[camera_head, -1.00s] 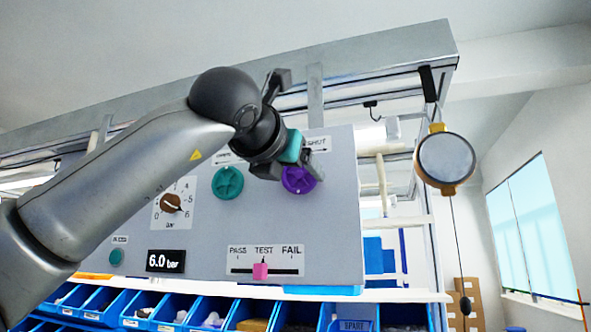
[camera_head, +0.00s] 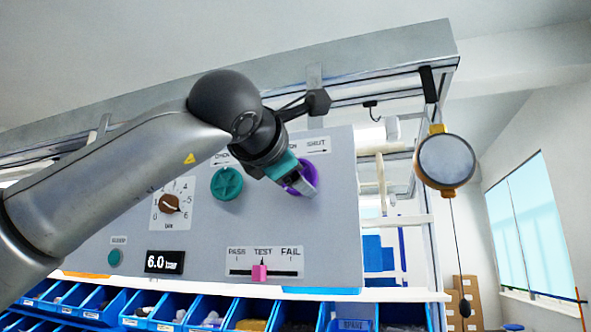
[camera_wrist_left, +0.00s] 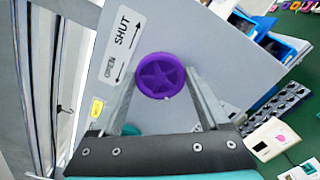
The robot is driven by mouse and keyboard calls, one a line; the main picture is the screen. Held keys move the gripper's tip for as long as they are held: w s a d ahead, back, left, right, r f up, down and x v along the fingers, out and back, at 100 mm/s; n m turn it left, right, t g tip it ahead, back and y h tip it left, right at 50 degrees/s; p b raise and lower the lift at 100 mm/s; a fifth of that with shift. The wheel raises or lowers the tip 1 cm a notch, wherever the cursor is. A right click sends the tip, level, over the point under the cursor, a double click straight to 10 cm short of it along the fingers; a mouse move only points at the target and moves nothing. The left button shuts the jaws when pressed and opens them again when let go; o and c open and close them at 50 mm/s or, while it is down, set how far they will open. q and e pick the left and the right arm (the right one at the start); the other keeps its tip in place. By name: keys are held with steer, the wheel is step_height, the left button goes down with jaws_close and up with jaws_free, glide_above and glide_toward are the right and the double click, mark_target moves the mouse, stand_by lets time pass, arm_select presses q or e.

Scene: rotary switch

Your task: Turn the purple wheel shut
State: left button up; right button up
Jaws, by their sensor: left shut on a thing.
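The purple wheel (camera_head: 309,180) is on the right part of the grey panel (camera_head: 335,225), below a label with the word SHUT and an arrow. It also shows in the left wrist view (camera_wrist_left: 160,76), between the two fingers of my left gripper (camera_wrist_left: 160,88). In the head view my left gripper (camera_head: 296,184) covers the wheel's left side, and it is shut on the wheel. The wrist is rolled over. My right gripper does not show in either view.
A teal wheel (camera_head: 227,183) sits left of the purple one. The panel also bears a brown dial (camera_head: 170,203), a 6.0 bar display (camera_head: 165,262) and a pink slider (camera_head: 259,273). Blue bins (camera_head: 160,312) stand below. A round yellow-rimmed thing (camera_head: 446,160) hangs at the right.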

arm_select(q)
steer(key=shift+a+f+m+p, duration=0.15)
steer(key=shift+m+p, duration=1.5)
steer(key=shift+m, duration=5.05)
steer(key=shift+f+m+p, duration=0.2)
steer(key=shift+m+p, duration=1.45)
steer(key=shift+m, duration=5.05)
steer(key=shift+w, duration=0.1)
steer(key=o, duration=1.2)
steer(key=shift+o, duration=0.2)
steer(key=b+v, duration=0.5)
steer(key=v, duration=1)
steer(key=shift+s, duration=0.2)
